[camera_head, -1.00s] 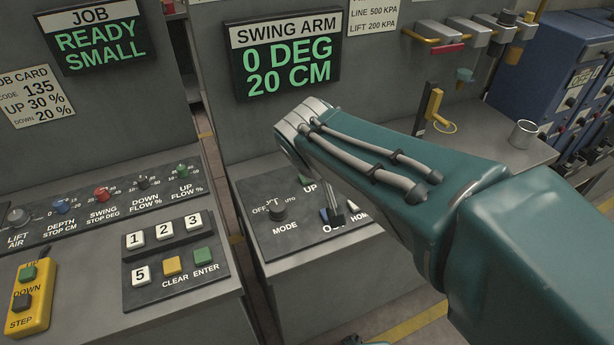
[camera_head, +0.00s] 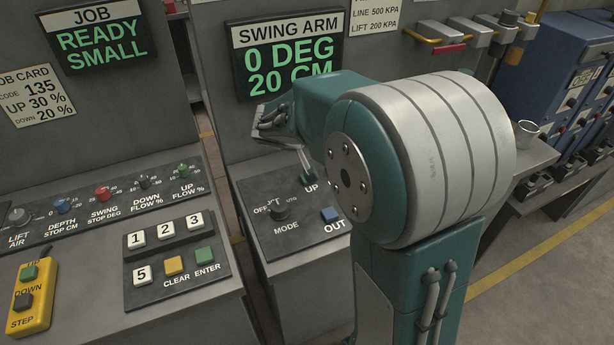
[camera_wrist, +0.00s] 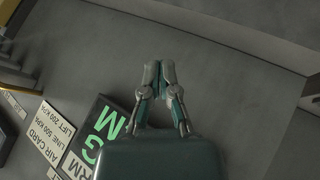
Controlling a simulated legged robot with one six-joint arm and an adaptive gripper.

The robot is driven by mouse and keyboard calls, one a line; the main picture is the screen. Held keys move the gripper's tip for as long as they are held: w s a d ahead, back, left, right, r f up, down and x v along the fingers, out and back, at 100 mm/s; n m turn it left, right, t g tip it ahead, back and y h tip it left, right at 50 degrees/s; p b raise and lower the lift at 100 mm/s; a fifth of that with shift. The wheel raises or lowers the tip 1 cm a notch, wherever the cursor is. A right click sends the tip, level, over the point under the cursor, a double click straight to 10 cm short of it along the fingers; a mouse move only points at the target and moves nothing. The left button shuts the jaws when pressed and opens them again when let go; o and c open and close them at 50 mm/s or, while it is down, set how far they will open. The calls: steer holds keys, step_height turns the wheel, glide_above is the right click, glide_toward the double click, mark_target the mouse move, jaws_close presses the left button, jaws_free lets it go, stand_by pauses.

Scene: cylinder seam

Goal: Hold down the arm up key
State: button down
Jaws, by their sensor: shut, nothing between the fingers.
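The swing arm panel (camera_head: 262,238) lies below the swing arm display in the head view. Its UP label (camera_head: 310,188) shows beside my arm. The key at that label is hidden behind my fingertips and arm. My gripper (camera_head: 311,176) is shut and empty, its fingers slanting down to just above the UP label. I cannot tell whether the tips touch the key. In the wrist view my shut fingers (camera_wrist: 160,75) show against plain grey surface, with no key visible. The swing arm display (camera_head: 286,60) reads 0 DEG, 20 CM.
My arm covers the panel's right side. A keypad (camera_head: 170,250) and yellow step pendant (camera_head: 30,298) stand left. A metal cup (camera_head: 525,133) sits at right.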

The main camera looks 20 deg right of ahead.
steer(key=shift+f, duration=4.3)
steer(key=shift+s+f, duration=0.1)
steer(key=shift+f, duration=0.25)
steer(key=shift+f, duration=0.5)
stand_by(2.9)
